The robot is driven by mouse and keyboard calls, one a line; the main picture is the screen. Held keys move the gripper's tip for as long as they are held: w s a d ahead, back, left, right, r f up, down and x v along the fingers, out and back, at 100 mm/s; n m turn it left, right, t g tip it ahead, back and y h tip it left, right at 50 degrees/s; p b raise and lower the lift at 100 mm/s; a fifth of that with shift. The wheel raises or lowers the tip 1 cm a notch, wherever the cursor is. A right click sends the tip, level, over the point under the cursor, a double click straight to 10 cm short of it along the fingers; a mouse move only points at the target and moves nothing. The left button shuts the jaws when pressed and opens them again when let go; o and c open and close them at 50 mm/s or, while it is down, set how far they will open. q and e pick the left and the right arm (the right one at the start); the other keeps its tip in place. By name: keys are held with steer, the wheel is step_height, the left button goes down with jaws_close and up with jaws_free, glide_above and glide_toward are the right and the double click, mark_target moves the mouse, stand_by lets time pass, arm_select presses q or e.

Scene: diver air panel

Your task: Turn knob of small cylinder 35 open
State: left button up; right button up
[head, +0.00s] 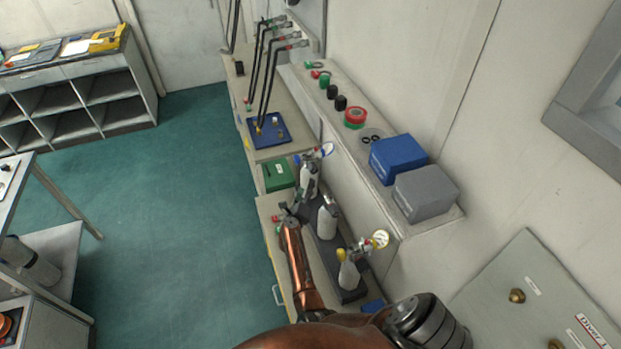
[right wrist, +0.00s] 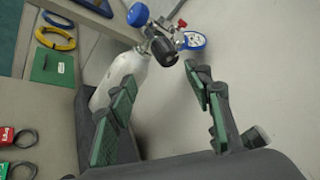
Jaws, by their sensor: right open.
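Three small white cylinders with valves stand in a row on the bench in the head view: a far one (head: 309,178) with a blue-rimmed gauge, a middle one (head: 327,218), and a near one (head: 349,274) with a yellow-rimmed gauge. I cannot read any number on them. My right gripper (head: 291,208) is left of the middle cylinder. In the right wrist view, the open, empty right gripper (right wrist: 163,78) points toward a white cylinder (right wrist: 122,72). Its valve has a black knob (right wrist: 163,50), a blue knob (right wrist: 138,14) and a blue-rimmed gauge (right wrist: 193,41), beyond the fingertips. My left gripper is not in view.
A wall shelf with a blue box (head: 397,157) and a grey box (head: 425,192) overhangs the bench's right side. Open floor (head: 170,210) lies left of the bench.

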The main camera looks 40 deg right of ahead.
mark_target(313, 169)
steer(key=w+d+r+g+b, duration=0.1)
steer(key=g+b, duration=0.1)
steer(key=w+d+r+g+b, duration=0.1)
steer(key=w+d+r+b, duration=0.1)
steer(key=b, duration=0.1)
steer(key=shift+w+g, duration=0.25)
steer(key=shift+g, duration=0.15)
steer(key=shift+w+a+f+g+b, duration=0.25)
steer(key=shift+g+b, duration=0.25)
steer(key=shift+b, duration=0.4)
arm_select(q)
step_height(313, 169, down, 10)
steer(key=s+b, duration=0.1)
steer(key=b, duration=0.1)
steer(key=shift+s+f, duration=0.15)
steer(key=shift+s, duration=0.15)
arm_select(e)
steer(key=shift+x, duration=3.9)
steer(key=shift+c, duration=0.4)
steer(key=c, duration=1.1)
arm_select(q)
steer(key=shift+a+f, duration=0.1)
arm_select(e)
steer(key=shift+n, duration=0.3)
